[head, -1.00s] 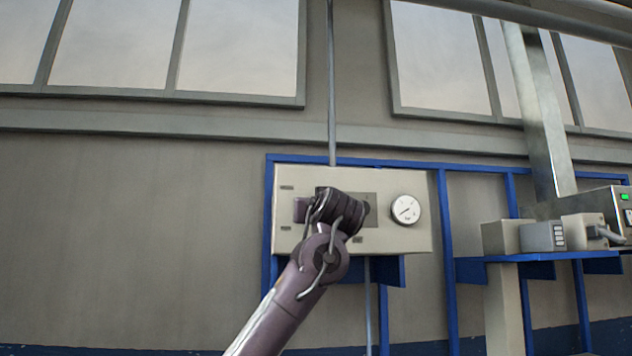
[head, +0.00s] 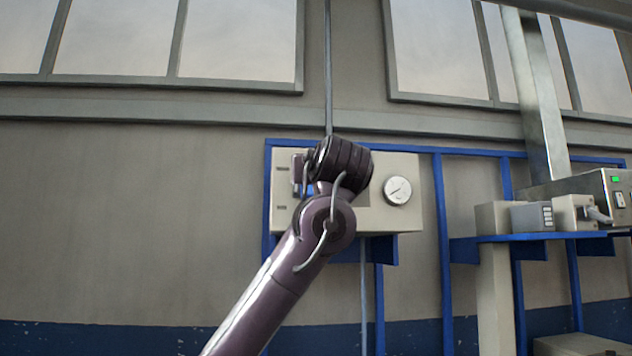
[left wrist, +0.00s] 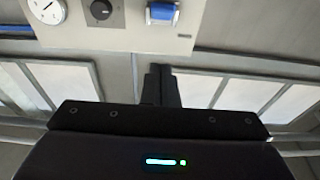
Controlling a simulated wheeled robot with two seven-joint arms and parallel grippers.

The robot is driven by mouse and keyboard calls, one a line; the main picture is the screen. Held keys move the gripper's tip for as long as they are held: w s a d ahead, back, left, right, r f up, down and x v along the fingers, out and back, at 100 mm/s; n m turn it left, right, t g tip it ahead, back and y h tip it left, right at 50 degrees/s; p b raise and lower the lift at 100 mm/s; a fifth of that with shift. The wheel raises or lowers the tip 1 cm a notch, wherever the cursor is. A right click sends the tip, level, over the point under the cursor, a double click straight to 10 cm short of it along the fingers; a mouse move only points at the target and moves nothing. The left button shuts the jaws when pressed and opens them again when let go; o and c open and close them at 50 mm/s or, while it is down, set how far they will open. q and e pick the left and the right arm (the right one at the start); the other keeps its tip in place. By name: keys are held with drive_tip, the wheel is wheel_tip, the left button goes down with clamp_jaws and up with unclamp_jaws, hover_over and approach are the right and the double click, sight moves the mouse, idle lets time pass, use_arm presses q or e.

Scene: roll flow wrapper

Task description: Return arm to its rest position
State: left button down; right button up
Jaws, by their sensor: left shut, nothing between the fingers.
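My left arm comes in from the lower left in the head view, its wrist in front of a pale control panel (head: 284,222). The wrist hides the panel's middle, and my gripper's fingertips cannot be made out there. In the left wrist view my left gripper (left wrist: 160,82) shows its dark fingers together, shut and empty. The panel (left wrist: 228,12) appears upside down there, with a round white gauge (left wrist: 46,8), a black knob (left wrist: 101,10) and a blue switch (left wrist: 162,13). The fingers look apart from these controls. My right gripper is in neither view.
The panel hangs on a blue frame (head: 439,230). To the right, a blue shelf (head: 530,238) carries grey boxes (head: 531,217) and a unit with a green light (head: 615,181). A vertical metal post (head: 541,100) stands behind. The wall left of the panel is clear.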

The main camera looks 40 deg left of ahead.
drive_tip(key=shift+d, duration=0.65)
